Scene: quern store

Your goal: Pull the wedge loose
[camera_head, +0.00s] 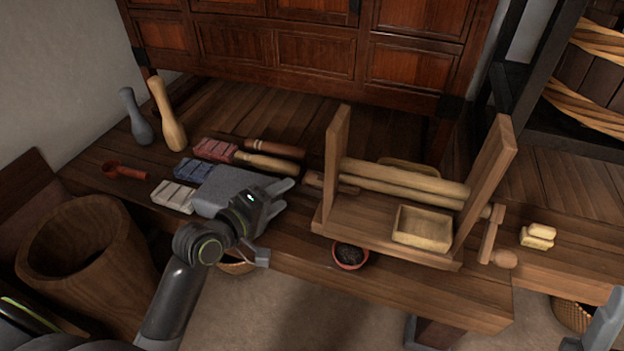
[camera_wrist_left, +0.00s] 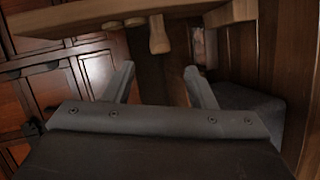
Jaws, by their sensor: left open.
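A wooden roller frame with two upright boards (camera_head: 489,180) stands on the bench, with two rollers (camera_head: 405,180) between them. A small wooden piece (camera_head: 314,179), which looks like the wedge, sticks out at the foot of the left upright. My left gripper (camera_head: 280,222) is open and empty, left of the frame and apart from it. In the left wrist view a short wooden peg (camera_wrist_left: 158,36) on the frame lies ahead of the gap between the open fingertips (camera_wrist_left: 160,70). I cannot tell whether this peg is the wedge. A grey part of my right arm (camera_head: 604,322) shows at the lower right edge.
A shallow box (camera_head: 422,228) is inside the frame. A crank (camera_head: 490,235) projects right. A cabinet (camera_head: 300,45) stands behind.

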